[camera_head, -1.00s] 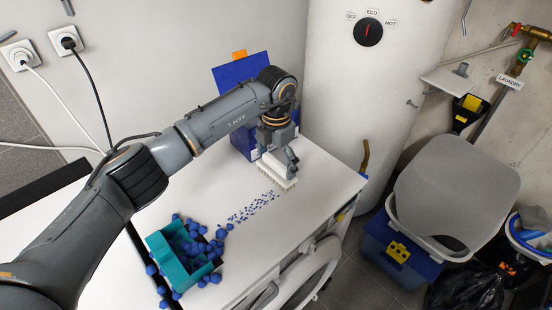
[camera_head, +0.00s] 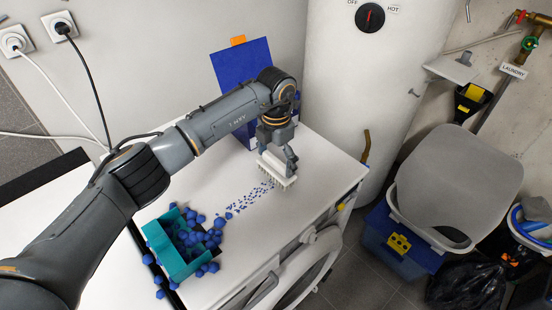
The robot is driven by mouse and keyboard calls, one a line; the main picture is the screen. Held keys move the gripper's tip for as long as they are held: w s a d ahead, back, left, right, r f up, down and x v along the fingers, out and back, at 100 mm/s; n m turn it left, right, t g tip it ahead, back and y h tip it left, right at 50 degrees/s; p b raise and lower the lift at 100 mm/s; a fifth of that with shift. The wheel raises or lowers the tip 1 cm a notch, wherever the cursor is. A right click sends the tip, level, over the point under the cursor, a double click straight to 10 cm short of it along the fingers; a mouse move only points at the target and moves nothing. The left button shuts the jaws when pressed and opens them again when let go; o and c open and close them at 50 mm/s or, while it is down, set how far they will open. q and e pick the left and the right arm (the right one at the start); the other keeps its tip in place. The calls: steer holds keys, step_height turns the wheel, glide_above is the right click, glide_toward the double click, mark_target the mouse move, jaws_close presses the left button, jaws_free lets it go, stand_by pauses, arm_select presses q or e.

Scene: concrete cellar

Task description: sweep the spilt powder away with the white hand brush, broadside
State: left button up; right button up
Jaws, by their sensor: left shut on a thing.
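My left gripper (camera_head: 277,148) is shut on the white hand brush (camera_head: 274,168), over the right part of the white worktop (camera_head: 205,185). The brush's bristles point down at the far end of the spilt blue powder (camera_head: 250,197). Whether they touch the top I cannot tell. The powder lies as a narrow trail of small specks, running from below the brush down-left towards a teal open box (camera_head: 182,262). Several blue lumps (camera_head: 196,236) lie in and around the box. My right gripper is not in view.
A blue panel (camera_head: 240,62) stands upright behind the gripper at the wall. A white boiler (camera_head: 345,90) rises right of the worktop. A washing machine (camera_head: 300,270) is at the worktop's front edge. A blue bin (camera_head: 395,240) stands on the floor.

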arm_select(q)
steer(key=shift+f+b, duration=0.5)
steer(key=shift+f, duration=0.1)
steer(key=shift+f+b, duration=0.45)
stand_by(0.5)
steer(key=shift+s+a, duration=0.1)
steer(key=shift+s+a+r+p, duration=0.1)
steer(key=shift+s+a+p, duration=0.15)
steer(key=shift+p, duration=0.15)
steer(key=shift+s+a+p, duration=0.45)
steer(key=shift+s+a, duration=0.2)
steer(key=shift+s+a, duration=0.25)
steer(key=shift+s+a+p, duration=0.65)
steer(key=shift+s, duration=0.05)
